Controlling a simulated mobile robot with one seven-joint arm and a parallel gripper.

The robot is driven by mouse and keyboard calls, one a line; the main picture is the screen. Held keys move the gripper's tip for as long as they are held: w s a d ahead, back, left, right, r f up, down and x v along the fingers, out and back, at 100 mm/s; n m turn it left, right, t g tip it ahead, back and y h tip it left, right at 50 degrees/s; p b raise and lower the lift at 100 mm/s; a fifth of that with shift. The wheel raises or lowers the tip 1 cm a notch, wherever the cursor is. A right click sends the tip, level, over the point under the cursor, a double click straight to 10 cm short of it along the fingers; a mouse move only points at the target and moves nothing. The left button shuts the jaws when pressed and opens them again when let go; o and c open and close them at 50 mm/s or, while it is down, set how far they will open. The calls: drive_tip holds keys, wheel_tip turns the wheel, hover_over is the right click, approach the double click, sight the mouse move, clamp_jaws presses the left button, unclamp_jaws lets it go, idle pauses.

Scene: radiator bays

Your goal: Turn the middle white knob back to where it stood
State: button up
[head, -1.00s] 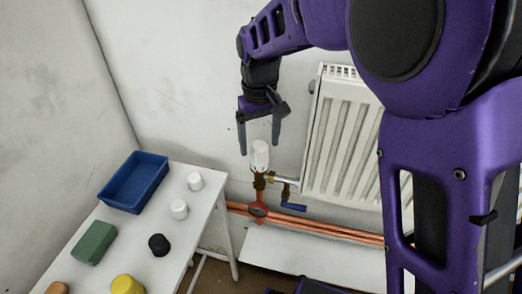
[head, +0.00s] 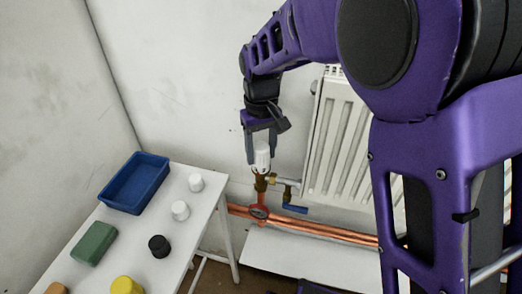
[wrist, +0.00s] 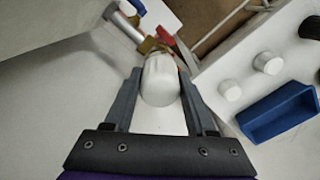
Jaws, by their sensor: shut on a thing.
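The white knob (head: 262,157) stands upright on a brass valve (head: 261,182) at the left end of the radiator. My gripper (head: 262,160) points down over it, with one finger on each side. In the wrist view the white knob (wrist: 160,80) sits between the two fingers of my gripper (wrist: 159,82), which is shut on it. The fingers hide part of the knob's sides. I cannot make out any mark that tells how far it is turned. Only this one valve knob is in view on the pipework.
A white radiator (head: 345,145) is right of the valve. The table (head: 195,228) at left holds a blue tray (head: 108,203), white caps, a black knob and a green block.

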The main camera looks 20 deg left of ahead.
sight(261, 146)
clamp_jaws()
drive_tip(key=shift+r+n+p, duration=0.15)
drive_tip(key=shift+n+p, duration=0.2)
drive_tip(key=shift+n, duration=0.15)
drive_tip(key=shift+n+p, duration=0.3)
drive_tip(key=shift+n, duration=0.8)
drive_tip(key=o, duration=1.2)
unclamp_jaws()
drive_tip(key=shift+o, duration=0.2)
wheel_tip(261, 146, up, 17)
drive_tip(key=p, duration=0.3)
